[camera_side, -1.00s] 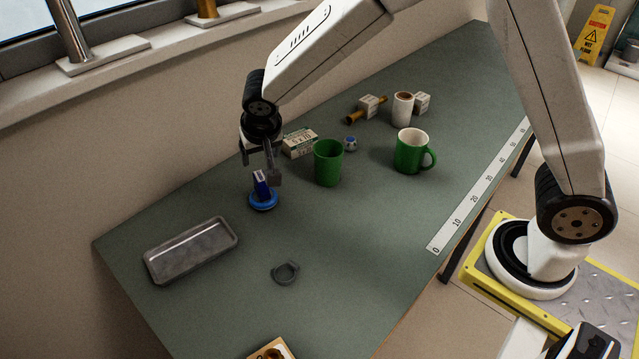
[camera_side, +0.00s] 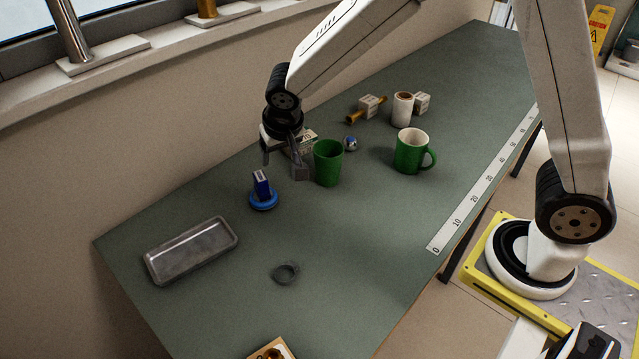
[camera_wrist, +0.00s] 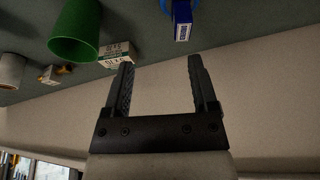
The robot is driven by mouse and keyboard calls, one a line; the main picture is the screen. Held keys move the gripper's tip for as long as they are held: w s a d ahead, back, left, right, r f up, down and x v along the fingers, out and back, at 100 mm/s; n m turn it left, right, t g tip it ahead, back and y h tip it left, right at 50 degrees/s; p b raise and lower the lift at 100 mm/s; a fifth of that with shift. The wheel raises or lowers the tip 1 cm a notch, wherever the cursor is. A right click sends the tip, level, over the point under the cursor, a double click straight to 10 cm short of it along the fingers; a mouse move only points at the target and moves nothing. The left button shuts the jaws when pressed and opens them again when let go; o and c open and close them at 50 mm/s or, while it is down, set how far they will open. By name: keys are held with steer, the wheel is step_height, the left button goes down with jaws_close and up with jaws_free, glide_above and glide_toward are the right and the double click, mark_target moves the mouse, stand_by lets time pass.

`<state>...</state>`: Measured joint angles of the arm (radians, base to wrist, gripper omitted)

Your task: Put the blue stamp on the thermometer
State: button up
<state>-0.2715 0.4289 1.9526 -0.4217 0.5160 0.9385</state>
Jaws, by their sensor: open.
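A dark blue block with a white label, which looks like the blue stamp (camera_side: 262,185), stands on a round blue disc (camera_side: 264,203). The disc may be the thermometer; its face cannot be made out. In the wrist view the block (camera_wrist: 183,24) shows at the top edge, with part of the blue disc (camera_wrist: 165,6) beyond it. My gripper (camera_side: 284,164) is open and empty, above and to the upper right of the block, apart from it. In the wrist view the fingers (camera_wrist: 161,66) have nothing between them.
A green cup (camera_side: 328,163) stands close right of my gripper; a printed box (camera_side: 306,142) is partly hidden behind it. A green mug (camera_side: 410,152) is farther right. A grey tray (camera_side: 190,250) and dark ring (camera_side: 285,273) lie nearer. The table between them is clear.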

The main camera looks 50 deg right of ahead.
steer(key=s+d+n, duration=0.2)
steer(key=s+d, duration=0.2)
steer(key=s, duration=0.4)
steer(key=s+d+n+g+y, duration=0.1)
steer(key=s+d, duration=0.4)
steer(key=s, duration=0.4)
steer(key=shift+s+f+n, duration=0.25)
steer(key=shift+f+n, duration=0.15)
